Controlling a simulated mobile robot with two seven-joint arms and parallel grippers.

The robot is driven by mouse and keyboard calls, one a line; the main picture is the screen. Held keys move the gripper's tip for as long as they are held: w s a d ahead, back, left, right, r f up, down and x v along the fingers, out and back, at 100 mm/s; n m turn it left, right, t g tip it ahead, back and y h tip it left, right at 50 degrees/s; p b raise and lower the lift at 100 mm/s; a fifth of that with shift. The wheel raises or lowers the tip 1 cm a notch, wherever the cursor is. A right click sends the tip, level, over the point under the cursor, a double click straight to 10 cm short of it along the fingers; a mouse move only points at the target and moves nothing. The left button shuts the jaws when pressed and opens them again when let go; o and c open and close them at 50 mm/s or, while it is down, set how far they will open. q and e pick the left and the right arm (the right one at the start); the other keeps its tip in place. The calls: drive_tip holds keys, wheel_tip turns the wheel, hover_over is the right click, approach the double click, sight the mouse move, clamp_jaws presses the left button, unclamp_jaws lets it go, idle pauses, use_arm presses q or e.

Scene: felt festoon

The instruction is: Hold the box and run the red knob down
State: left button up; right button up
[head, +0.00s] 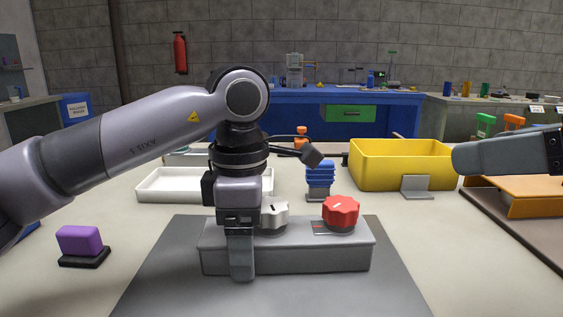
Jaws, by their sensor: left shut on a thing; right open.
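The grey box (300,258) lies on a dark grey mat (170,285) in the head view. On its top are a red knob (341,212) at the right and a white knob (274,214) further left, partly hidden by my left gripper. A small marked plate with a red line lies beside the red knob. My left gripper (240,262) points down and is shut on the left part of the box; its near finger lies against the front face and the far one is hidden. My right gripper (480,158) shows only partly at the right edge, open and away from the box.
A purple block (80,240) on a black base stands at the left. Behind the box are a white tray (165,186), a blue ribbed piece (320,178) and a yellow bin (400,168). An orange stand (535,205) is at the right. The table in front-right is clear.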

use_arm(q)
drive_tip(key=o, duration=1.3)
